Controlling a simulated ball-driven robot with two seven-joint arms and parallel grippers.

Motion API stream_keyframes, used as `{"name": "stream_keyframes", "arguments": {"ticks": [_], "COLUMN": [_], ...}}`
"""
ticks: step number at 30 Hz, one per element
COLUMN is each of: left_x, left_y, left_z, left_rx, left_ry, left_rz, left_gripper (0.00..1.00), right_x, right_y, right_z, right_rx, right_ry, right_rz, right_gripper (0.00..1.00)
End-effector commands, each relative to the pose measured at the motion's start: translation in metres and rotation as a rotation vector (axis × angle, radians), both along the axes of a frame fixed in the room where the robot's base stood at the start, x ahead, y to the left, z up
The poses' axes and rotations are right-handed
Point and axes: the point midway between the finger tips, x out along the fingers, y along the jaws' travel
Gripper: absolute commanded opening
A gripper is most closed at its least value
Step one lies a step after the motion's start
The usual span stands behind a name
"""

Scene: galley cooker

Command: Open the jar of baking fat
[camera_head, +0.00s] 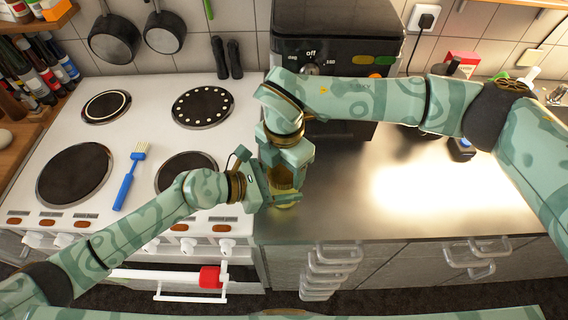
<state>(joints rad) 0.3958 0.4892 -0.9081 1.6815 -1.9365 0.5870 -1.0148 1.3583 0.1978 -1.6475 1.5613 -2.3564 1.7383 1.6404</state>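The jar of baking fat (285,206) stands on the steel counter just right of the cooker; it looks yellowish, and much of it is hidden by my grippers. My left gripper (286,196) comes in from the left, low down, with a finger across the near side of the jar, and seems closed around its body. My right gripper (287,176) points down from above, its fingers on either side of the jar's top. Whether the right fingers press on the lid cannot be made out.
The white cooker (135,165) with several dark hotplates is at left, a blue brush (128,180) on it. A black oven-like appliance (340,30) stands behind the jar. The steel counter (430,200) at right is mostly clear. Pans (113,38) hang at the back wall.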

Motion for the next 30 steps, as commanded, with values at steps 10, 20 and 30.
{"name": "stream_keyframes", "arguments": {"ticks": [10, 20, 30], "left_x": [-0.0001, -0.0002, -0.0007], "left_y": [-0.0001, -0.0003, -0.0008], "left_z": [0.0002, 0.0001, 0.0001], "left_rx": [0.000, 0.000, -0.001], "left_ry": [0.000, 0.000, 0.000], "left_rz": [0.000, -0.001, -0.002], "left_gripper": [0.00, 0.00, 0.00], "right_x": [0.0006, 0.0004, 0.0007], "right_y": [0.0000, 0.0000, 0.0006], "right_z": [0.0007, 0.0005, 0.0054], "right_rx": [0.001, 0.001, 0.002], "right_ry": [-0.001, 0.000, -0.003], "right_rz": [0.259, 0.291, 0.291], "right_gripper": [0.35, 0.77, 0.85]}}
